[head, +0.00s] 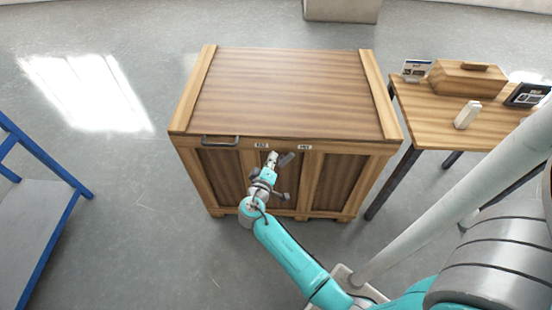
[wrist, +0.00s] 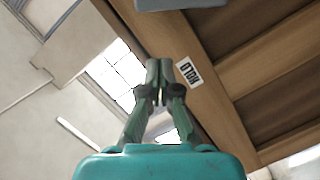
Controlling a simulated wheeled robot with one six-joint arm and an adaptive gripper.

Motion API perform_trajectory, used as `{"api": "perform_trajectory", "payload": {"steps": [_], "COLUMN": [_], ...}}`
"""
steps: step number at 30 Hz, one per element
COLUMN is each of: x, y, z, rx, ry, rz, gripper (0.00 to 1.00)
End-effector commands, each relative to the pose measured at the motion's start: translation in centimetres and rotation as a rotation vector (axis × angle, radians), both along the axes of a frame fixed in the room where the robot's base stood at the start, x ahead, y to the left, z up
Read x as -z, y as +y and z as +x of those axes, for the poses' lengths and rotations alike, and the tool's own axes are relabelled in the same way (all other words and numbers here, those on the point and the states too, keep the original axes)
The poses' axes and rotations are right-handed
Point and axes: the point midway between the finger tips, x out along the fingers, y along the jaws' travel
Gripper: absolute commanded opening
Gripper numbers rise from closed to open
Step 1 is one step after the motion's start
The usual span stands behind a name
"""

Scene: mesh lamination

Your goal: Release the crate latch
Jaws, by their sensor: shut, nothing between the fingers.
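The large wooden crate (head: 290,85) stands on the floor in the head view, with a flat lid and a dark handle (head: 220,140) on its front left. A grey piece (wrist: 180,4), perhaps the same bar, is cut off at the top of the wrist view. My gripper (wrist: 172,70) is shut and empty, its fingertips near a white label (wrist: 188,73) reading HOLD. Whether the fingertips touch anything is unclear.
A wooden table (head: 425,120) with a box (head: 468,79), a white block (head: 467,114) and a frame (head: 528,95) stands at right. A blue-framed stand (head: 40,200) is at left. Floor between is clear.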

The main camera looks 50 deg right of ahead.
Motion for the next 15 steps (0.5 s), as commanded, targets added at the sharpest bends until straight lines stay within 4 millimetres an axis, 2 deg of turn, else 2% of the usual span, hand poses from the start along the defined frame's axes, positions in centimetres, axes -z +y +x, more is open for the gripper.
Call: {"api": "perform_trajectory", "payload": {"steps": [6, 15], "x": [-0.6, -1.0], "y": [3.9, 6.7], "z": [-1.7, -3.1], "rx": [-0.005, -0.002], "ry": [-0.001, -0.002], "rz": [-0.001, -0.002], "gripper": [0.0, 0.0]}}
